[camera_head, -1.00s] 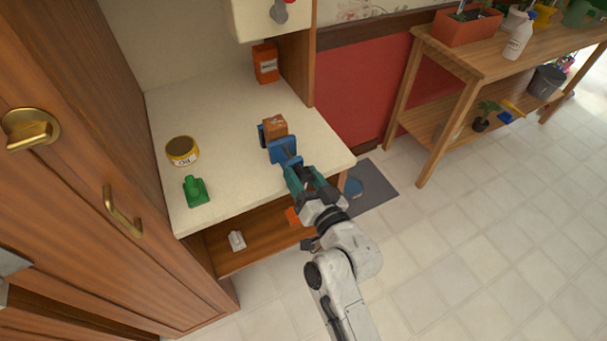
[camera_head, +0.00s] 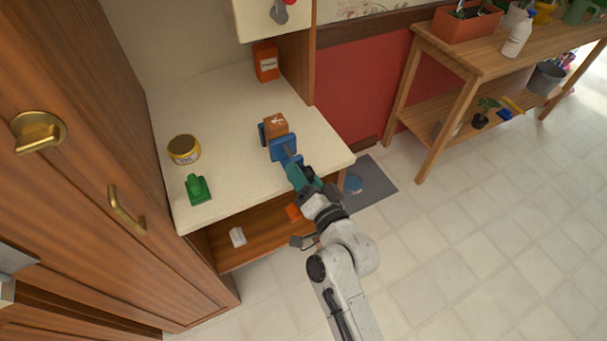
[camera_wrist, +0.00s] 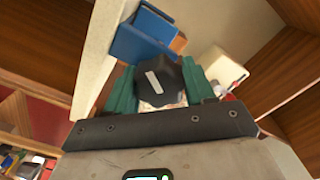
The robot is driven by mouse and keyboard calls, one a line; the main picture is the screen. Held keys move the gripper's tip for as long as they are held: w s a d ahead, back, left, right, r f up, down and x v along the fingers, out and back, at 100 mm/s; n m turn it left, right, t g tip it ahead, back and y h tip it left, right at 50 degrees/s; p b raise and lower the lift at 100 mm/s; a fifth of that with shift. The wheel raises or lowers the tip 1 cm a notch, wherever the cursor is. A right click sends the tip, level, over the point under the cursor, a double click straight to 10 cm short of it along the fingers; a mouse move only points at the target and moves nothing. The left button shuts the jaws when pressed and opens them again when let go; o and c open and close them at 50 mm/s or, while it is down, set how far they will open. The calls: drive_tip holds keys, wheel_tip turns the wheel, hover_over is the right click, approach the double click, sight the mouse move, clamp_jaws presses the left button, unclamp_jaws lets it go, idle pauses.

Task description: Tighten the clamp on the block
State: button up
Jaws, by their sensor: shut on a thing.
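A blue clamp (camera_head: 283,147) stands on the cream worktop near its right front part. A brown block (camera_head: 275,124) sits between its blue jaws; I cannot tell whether the front jaw touches it. The clamp's blue body also shows in the wrist view (camera_wrist: 143,38), with a sliver of the block beside it. A black knob (camera_wrist: 158,76) with a white mark faces the wrist camera. My gripper (camera_head: 297,173) reaches in from the front; its teal fingers (camera_wrist: 160,90) are shut on the knob from both sides. The clamp's screw is mostly hidden.
A yellow tin (camera_head: 184,150) and a green object (camera_head: 197,189) stand left on the worktop (camera_head: 232,180). An orange box (camera_head: 266,62) is at the back. The lower shelf (camera_head: 258,238) holds a white object (camera_head: 237,236). A wooden cabinet (camera_head: 75,190) borders the left.

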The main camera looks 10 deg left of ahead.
drive_tip(key=o, duration=1)
drive_tip(key=shift+o, duration=0.2)
drive_tip(key=b+v, duration=0.3)
drive_tip(key=v, duration=0.7)
drive_tip(key=shift+s+d, duration=0.3)
drive_tip(key=shift+d, duration=0.05)
